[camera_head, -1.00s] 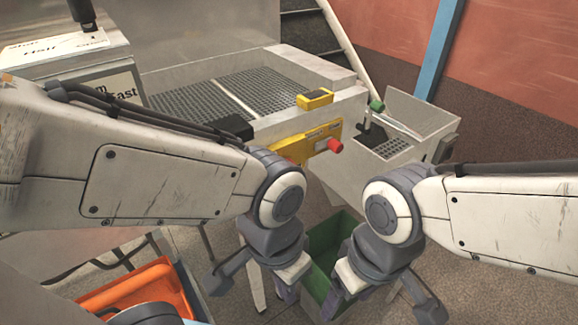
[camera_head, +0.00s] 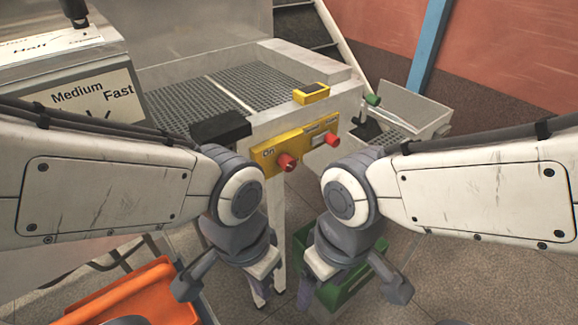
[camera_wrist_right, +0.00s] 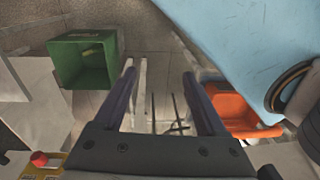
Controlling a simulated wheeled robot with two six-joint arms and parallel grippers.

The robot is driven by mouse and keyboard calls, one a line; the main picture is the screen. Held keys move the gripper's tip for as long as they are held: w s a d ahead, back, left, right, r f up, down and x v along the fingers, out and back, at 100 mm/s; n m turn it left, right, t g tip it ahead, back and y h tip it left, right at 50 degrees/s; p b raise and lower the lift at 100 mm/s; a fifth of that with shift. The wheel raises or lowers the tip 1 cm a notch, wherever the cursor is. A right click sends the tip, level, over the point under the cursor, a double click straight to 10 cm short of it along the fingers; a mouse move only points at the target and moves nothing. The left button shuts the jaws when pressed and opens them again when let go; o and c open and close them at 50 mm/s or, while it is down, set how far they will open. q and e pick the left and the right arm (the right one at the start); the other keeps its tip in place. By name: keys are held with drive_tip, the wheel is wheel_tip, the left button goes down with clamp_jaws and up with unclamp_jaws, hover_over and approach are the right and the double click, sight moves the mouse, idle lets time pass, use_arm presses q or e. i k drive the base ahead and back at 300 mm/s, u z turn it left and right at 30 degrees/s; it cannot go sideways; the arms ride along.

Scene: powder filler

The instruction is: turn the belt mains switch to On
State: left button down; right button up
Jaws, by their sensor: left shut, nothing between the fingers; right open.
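A yellow control panel (camera_head: 306,143) is on the front of the grey machine. It carries a left red knob (camera_head: 286,162), with the word On to its left, and a right red knob (camera_head: 331,138). I cannot tell from the picture which way either knob points. My left gripper (camera_head: 258,290) hangs below and in front of the panel, shut and empty. My right gripper (camera_head: 310,286) hangs just to its right, below the panel. In the right wrist view, this gripper (camera_wrist_right: 163,108) is open and empty, and a red knob (camera_wrist_right: 39,158) shows at lower left, apart from its fingers.
A green crate (camera_head: 345,285) stands on the floor behind my right gripper, and an orange bin (camera_head: 135,300) is at lower left. A small yellow device (camera_head: 311,93) sits on the machine's rim. A box labelled Medium and Fast (camera_head: 85,100) stands at left.

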sight(285, 161)
drive_tip(key=z, duration=0.05)
drive_tip(key=k, duration=0.5)
drive_tip(key=z, duration=2)
drive_tip(key=i, duration=1.1)
drive_tip(key=u, duration=2.75)
